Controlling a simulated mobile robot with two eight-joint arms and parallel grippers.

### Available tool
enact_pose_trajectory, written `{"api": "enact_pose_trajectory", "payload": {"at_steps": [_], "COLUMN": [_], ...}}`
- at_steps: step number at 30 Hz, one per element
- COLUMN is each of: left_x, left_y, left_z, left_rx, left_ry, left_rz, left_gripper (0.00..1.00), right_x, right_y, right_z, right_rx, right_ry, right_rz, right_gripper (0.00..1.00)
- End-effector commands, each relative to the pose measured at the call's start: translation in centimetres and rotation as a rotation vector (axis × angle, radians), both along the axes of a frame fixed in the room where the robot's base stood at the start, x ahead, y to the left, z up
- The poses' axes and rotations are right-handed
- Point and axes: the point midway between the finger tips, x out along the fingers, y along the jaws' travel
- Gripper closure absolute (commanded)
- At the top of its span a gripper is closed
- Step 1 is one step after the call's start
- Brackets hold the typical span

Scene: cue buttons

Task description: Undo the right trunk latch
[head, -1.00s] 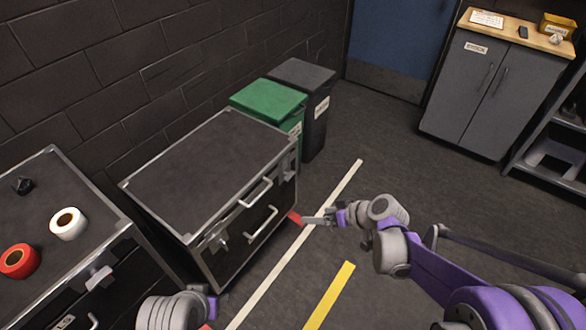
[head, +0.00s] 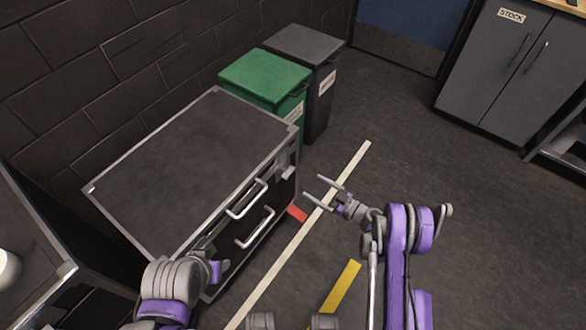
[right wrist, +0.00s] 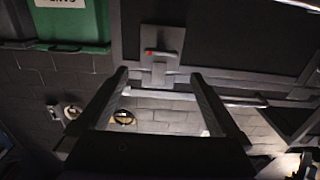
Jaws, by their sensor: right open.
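The black trunk (head: 195,165) with metal edges stands left of centre in the head view, lid down. Its right latch (head: 288,171) is a small metal plate high on the front face, near the right corner. In the right wrist view the latch (right wrist: 160,62) shows as a grey plate with a red spot, just ahead of my fingertips. My right gripper (head: 313,187) is open and empty, to the right of the latch and apart from it. It also shows in the right wrist view (right wrist: 160,75). My left arm's end (head: 215,271) is by the trunk's left front; its fingers are not clear.
Two pale handles (head: 248,198) stick out from the trunk's front. A green bin (head: 265,75) and a dark bin (head: 305,45) stand beyond the trunk. Another case (head: 25,240) is at the left. The floor to the right is open up to a grey cabinet (head: 505,75).

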Motion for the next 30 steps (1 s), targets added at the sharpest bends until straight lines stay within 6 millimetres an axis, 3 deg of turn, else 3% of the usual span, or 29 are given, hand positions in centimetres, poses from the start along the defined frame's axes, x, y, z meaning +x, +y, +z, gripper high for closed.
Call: {"api": "enact_pose_trajectory", "payload": {"at_steps": [18,30], "left_x": [0.0,0.0], "left_y": [0.0,0.0], "left_z": [-0.2,-0.2], "left_rx": [0.000,0.000], "left_ry": [0.001,0.001], "left_rz": [0.000,0.000], "left_gripper": [0.50,0.50], "right_x": [5.6,6.2], "right_y": [7.9,8.6], "right_z": [0.0,0.0], "right_rx": [0.000,-0.001], "right_ry": [0.001,0.002], "right_rz": [0.003,0.001], "right_gripper": [0.00,0.00]}}
